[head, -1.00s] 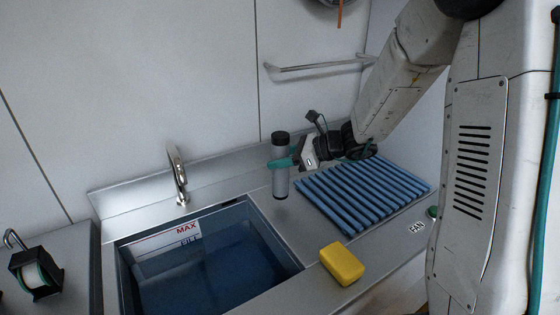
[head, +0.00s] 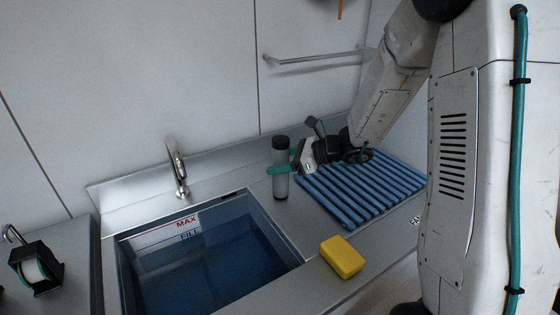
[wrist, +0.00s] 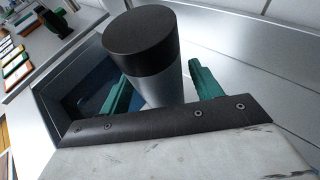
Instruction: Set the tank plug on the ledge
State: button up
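The tank plug appears to be the upright grey cylinder with a black cap (head: 281,186), at the sink's back right corner in the head view. In the wrist view its black cap (wrist: 142,42) faces me. My gripper (head: 279,170) has its teal fingers on both sides of the cylinder, below the cap; it also shows in the wrist view (wrist: 160,92) and seems shut on it. The steel ledge (head: 250,305) borders the sink. Whether the cylinder's base touches the steel is unclear. The water-filled tank (head: 112,262) with MAX and FILL marks is to its left.
A blue ribbed mat (head: 365,188) lies right of the cylinder, under my wrist. A yellow sponge (head: 342,256) sits on the front ledge. A tap (head: 177,170) stands behind the tank, and a rail (head: 315,61) is on the wall. Bare steel lies between sponge and cylinder.

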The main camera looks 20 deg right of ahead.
jog(key=shift+r, duration=0.15)
jog(key=v, duration=1.1)
jog(key=s+a+r+n+g+h, duration=0.25)
jog(key=s+a+n, duration=0.25)
jog(key=s+n, duration=0.25)
jog(key=s+a+r+n+g+h, duration=0.1)
jog(key=s+a+r+n+g, duration=0.25)
jog(key=s+a+n, duration=0.35)
jog(key=s+d+n+h, duration=0.3)
jog(key=s+n+h, duration=0.1)
jog(key=s, duration=0.3)
jog(key=s+d+r+n+h, duration=0.1)
jog(key=s+d+n+h, duration=0.2)
jog(key=s+n, duration=0.3)
jog(key=shift+s+d+r+h, duration=0.25)
jog(key=shift+s+d+h, duration=0.1)
jog(key=shift+s, duration=0.2)
